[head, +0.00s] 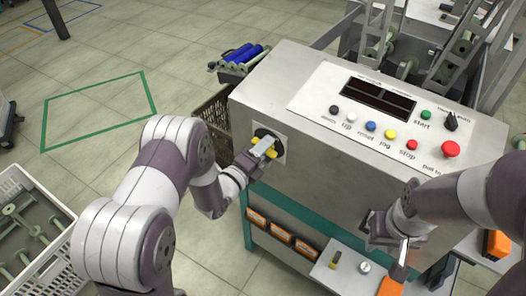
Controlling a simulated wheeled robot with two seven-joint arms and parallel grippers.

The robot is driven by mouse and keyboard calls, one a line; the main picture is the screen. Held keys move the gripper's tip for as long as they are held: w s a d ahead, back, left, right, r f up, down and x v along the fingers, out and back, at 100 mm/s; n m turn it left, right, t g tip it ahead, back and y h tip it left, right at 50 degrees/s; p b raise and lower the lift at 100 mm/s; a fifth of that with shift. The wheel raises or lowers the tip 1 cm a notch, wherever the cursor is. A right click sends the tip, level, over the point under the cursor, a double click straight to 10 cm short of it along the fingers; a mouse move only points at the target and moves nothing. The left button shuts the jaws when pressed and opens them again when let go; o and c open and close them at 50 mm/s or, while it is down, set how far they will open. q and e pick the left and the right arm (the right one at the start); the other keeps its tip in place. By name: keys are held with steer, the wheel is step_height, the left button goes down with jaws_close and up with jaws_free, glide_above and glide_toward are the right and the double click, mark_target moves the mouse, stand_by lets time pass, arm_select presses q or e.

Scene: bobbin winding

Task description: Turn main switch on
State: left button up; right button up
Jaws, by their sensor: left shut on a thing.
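The handle's exact angle is hard to tell. My right gripper (374,225) hangs in front of the cabinet's front face, away from the switch. Its fingers are small and partly turned away, so its opening is unclear.
The cabinet top has a panel with coloured buttons (371,126), a dark display (379,95) and a red stop button (450,149). Below are orange boxes (280,232) and a shelf with small tools. A white crate of bobbins (62,212) stands at left.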

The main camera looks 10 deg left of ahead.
arm_select(q)
steer(key=shift+m, duration=0.4)
steer(key=shift+f+m+b, duration=0.2)
steer(key=shift+m+b, duration=0.6)
steer(key=shift+m, duration=0.3)
steer(key=shift+r+m, duration=0.2)
steer(key=shift+m, duration=0.6)
steer(key=shift+b, duration=0.35)
steer(key=shift+f+m+b, duration=0.15)
steer(key=shift+m+b, duration=0.55)
steer(key=shift+m, duration=0.1)
steer(key=shift+m+b, duration=0.45)
steer(key=shift+m, duration=0.65)
